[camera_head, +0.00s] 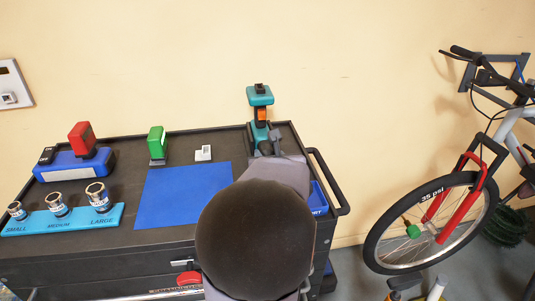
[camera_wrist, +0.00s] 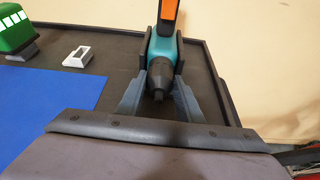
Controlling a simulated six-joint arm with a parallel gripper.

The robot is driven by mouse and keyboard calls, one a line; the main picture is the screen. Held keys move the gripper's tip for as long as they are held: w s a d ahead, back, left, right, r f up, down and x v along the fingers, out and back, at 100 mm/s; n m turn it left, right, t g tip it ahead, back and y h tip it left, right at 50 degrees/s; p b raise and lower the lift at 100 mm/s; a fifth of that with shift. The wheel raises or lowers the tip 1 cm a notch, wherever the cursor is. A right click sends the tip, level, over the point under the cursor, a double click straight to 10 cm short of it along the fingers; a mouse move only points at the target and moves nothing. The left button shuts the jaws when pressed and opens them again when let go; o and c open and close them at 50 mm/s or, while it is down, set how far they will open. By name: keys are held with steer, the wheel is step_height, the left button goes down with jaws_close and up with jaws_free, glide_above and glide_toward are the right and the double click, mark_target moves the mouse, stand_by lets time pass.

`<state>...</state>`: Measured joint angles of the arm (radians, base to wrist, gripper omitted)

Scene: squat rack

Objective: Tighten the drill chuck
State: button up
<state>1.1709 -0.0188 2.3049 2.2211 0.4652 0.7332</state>
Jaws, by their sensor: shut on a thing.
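A teal drill (camera_head: 260,97) with an orange part and a dark base on top stands at the back right of the black cart. Its dark chuck (camera_wrist: 157,75) points toward me in the wrist view, with the teal body (camera_wrist: 164,52) behind it. My gripper (camera_wrist: 158,84) is shut on the chuck, with one grey finger on each side. In the head view my own arm covers most of the gripper and the lower end of the drill. A black holder flanks the drill in the wrist view.
A blue mat (camera_head: 182,195) lies left of my arm. Behind it are a green block-like tool (camera_head: 157,144) and a small white piece (camera_head: 204,153). A red and blue charger (camera_head: 74,164) and several sockets on a light-blue rack (camera_head: 72,218) stand left. A bicycle (camera_head: 430,220) is at right.

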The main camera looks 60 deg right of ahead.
steer(key=shift+s+d+r+m+p, duration=0.1)
steer(key=shift+r+m+p, duration=0.05)
steer(key=shift+m+p, duration=0.55)
steer(key=shift+m+t+y+p, duration=0.55)
steer(key=shift+m+t+y, duration=0.05)
steer(key=shift+m+t, duration=0.1)
steer(key=o, duration=1)
steer(key=shift+o, duration=0.2)
steer(key=shift+f, duration=0.2)
